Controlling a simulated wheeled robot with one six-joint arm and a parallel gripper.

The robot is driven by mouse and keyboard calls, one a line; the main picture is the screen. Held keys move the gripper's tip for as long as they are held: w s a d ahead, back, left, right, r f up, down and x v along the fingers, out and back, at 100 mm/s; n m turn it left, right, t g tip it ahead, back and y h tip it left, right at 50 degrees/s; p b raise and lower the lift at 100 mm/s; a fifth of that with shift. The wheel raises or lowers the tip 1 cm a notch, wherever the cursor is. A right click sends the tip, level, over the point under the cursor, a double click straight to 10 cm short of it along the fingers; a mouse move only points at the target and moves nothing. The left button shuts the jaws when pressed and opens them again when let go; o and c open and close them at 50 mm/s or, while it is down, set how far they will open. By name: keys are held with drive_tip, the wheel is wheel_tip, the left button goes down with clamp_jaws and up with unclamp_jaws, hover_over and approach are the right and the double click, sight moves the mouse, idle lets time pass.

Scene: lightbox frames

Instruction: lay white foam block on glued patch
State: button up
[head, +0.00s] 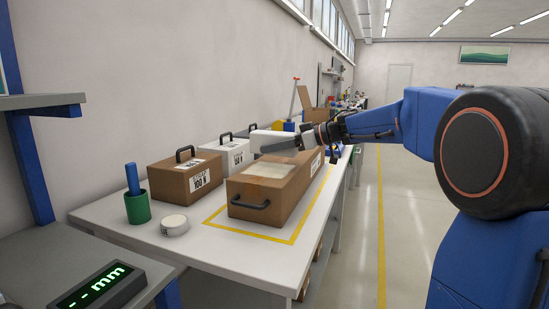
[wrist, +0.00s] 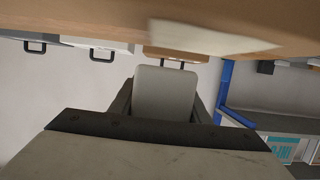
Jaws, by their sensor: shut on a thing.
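A brown box (head: 273,194) with a dark front handle stands on the table, and a pale glued patch (head: 270,170) lies on its top. The patch also shows on the brown surface at the top of the wrist view (wrist: 205,38). My gripper (head: 283,146) reaches in from the right above the far part of the box. It is shut on the white foam block (head: 262,138), which sits between the fingers in the wrist view (wrist: 165,92). The block looks apart from the patch, raised and beyond it in the head view. One finger hides part of the block.
A green cup (head: 138,207) and a white roll (head: 174,226) stand front left. Yellow tape (head: 250,233) frames the box. A display (head: 101,287) lies nearer.

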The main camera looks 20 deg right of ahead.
sight(275, 165)
drive_tip(key=shift+f, duration=1.8)
drive_tip(key=shift+f, duration=0.1)
drive_tip(key=o, duration=1)
drive_tip(key=v, duration=1.2)
